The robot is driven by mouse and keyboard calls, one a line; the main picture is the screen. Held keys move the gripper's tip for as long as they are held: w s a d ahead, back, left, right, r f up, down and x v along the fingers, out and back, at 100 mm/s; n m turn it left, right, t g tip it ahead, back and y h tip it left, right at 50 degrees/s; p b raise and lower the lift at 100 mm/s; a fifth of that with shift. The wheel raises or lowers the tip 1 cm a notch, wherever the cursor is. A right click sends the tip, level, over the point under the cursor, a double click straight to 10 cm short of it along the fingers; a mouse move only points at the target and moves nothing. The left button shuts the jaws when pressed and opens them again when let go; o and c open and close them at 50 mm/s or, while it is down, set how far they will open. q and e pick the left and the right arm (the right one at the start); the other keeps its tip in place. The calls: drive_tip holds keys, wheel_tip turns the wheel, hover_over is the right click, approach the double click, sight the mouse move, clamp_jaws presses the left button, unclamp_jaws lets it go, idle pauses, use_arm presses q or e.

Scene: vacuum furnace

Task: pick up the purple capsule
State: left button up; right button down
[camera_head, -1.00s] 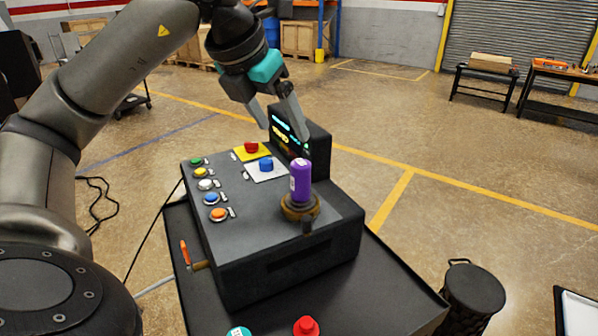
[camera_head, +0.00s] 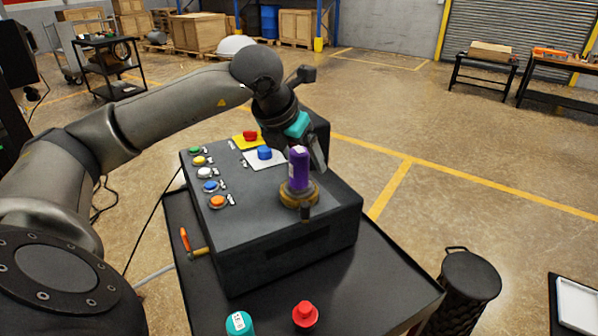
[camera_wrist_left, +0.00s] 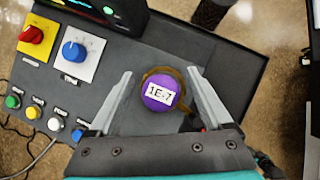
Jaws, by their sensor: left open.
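The purple capsule (camera_head: 298,170) stands upright in a brass-coloured round holder (camera_head: 299,196) on the dark control box. In the left wrist view the capsule (camera_wrist_left: 160,92) is seen from above with a white label reading "1E-7", inside the holder's ring. My left gripper (camera_head: 308,166) is lowered just behind the capsule in the head view, partly hidden by it. In the wrist view the open fingers of my left gripper (camera_wrist_left: 160,80) stand on either side of the capsule, with gaps between. My right gripper is not in view.
The control box (camera_head: 250,220) carries several coloured buttons, a red knob (camera_head: 250,136) and a blue knob (camera_head: 264,153). It stands on a black cart (camera_head: 350,300).

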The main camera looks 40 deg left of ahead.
use_arm(q)
drive_tip(key=shift+w+f, duration=0.35)
drive_tip(key=shift+f, duration=0.25)
clamp_jaws()
drive_tip(key=shift+r, duration=0.1)
idle(0.3)
